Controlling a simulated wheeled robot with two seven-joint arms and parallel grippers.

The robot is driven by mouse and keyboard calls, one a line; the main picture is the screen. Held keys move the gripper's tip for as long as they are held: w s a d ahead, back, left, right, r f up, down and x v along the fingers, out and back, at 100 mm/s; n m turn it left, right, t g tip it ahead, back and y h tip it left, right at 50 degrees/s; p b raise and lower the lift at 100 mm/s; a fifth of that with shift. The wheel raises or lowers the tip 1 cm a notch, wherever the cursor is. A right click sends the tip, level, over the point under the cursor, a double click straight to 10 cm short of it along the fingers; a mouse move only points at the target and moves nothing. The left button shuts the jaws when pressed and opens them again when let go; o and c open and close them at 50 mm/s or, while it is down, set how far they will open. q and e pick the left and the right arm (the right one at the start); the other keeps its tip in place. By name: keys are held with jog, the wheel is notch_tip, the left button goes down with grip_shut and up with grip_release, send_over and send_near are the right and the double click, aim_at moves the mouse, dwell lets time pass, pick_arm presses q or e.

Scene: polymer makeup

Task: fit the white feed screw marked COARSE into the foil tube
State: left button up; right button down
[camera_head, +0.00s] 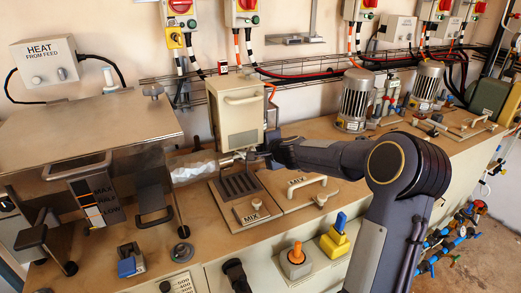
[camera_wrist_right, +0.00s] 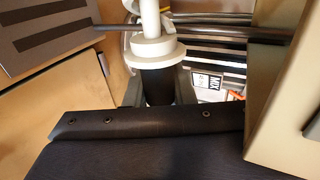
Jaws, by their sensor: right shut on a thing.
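The foil tube (camera_head: 194,168) lies sideways, a crinkled silver sleeve between the metal housing on the left and the beige upright unit. My right gripper (camera_head: 272,152) reaches in from the right beside that unit. It is shut on the dark end (camera_wrist_right: 158,88) of the white feed screw. The screw's white collar and shaft (camera_wrist_right: 152,45) point away from the gripper in the right wrist view. In the head view the screw's pale shaft (camera_head: 230,160) points left toward the foil tube. Whether its tip is inside the foil is unclear. No COARSE marking is legible. My left gripper is not in view.
The beige upright unit (camera_head: 237,110) stands just behind the screw, above a dark slotted grate (camera_head: 240,185). A metal rod (camera_wrist_right: 215,28) crosses close to the shaft. Two grey motors stand at back right.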

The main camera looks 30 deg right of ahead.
jog(key=d, duration=0.8)
jog(key=shift+s, duration=0.45)
dwell(0.8)
jog(key=shift+a+b, duration=0.1)
jog(key=shift+b, duration=0.4)
dwell(1.4)
